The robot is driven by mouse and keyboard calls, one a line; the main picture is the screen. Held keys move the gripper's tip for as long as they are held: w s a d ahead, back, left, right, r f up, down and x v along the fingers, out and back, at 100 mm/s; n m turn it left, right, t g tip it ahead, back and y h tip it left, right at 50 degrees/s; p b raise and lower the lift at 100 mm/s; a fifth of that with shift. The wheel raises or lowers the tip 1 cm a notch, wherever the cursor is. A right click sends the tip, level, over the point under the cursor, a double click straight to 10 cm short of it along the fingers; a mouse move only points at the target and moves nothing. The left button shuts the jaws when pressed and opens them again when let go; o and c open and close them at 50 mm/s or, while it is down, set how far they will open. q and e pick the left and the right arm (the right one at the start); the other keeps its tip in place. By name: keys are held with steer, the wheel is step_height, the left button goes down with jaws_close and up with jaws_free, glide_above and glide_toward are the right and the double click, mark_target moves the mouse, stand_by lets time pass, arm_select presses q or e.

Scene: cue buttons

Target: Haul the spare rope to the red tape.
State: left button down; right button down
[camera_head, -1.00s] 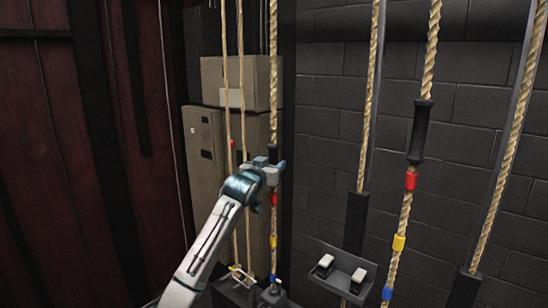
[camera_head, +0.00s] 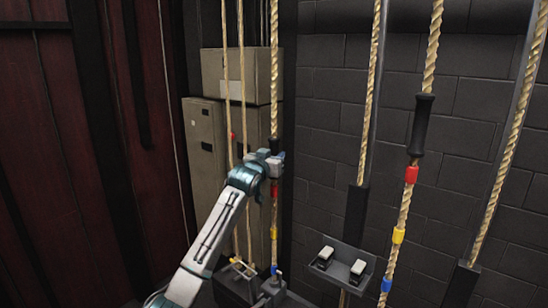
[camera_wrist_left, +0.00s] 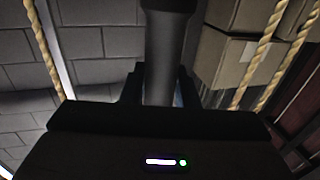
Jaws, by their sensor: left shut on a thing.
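My left gripper (camera_head: 272,163) is shut on the black handle of a tan rope (camera_head: 275,60) left of the middle in the head view. In the left wrist view the black handle (camera_wrist_left: 165,55) stands between the jaws. Below the gripper this rope has red tape (camera_head: 274,190), yellow tape (camera_head: 274,233) and blue tape (camera_head: 274,270). Another rope to the right has its own black handle (camera_head: 421,125), red tape (camera_head: 411,174), yellow tape (camera_head: 398,236) and blue tape (camera_head: 386,285). I cannot tell which rope is the spare one. My right gripper is out of view.
Thin ropes (camera_head: 242,80) hang just left of the held one, one with a small red mark. Beige cabinets (camera_head: 206,130) stand behind. A dark bracket with two pale-topped buttons (camera_head: 341,265) sits low at centre right. More ropes (camera_head: 515,120) hang along the grey block wall (camera_head: 320,110).

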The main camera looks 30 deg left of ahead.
arm_select(q)
steer(key=b, duration=1.3)
glide_above(273, 245)
steer(key=f, duration=1.7)
steer(key=w+f, duration=0.1)
steer(key=f, duration=0.7)
steer(key=shift+f, duration=0.3)
step_height(273, 245, down, 8)
steer(key=b, duration=0.3)
steer(key=shift+a+f+b, duration=0.1)
steer(key=shift+f+b, duration=0.05)
steer(key=shift+b, duration=0.2)
steer(key=c, duration=1.1)
jaws_free()
steer(key=shift+c, duration=0.2)
steer(key=shift+s, duration=0.1)
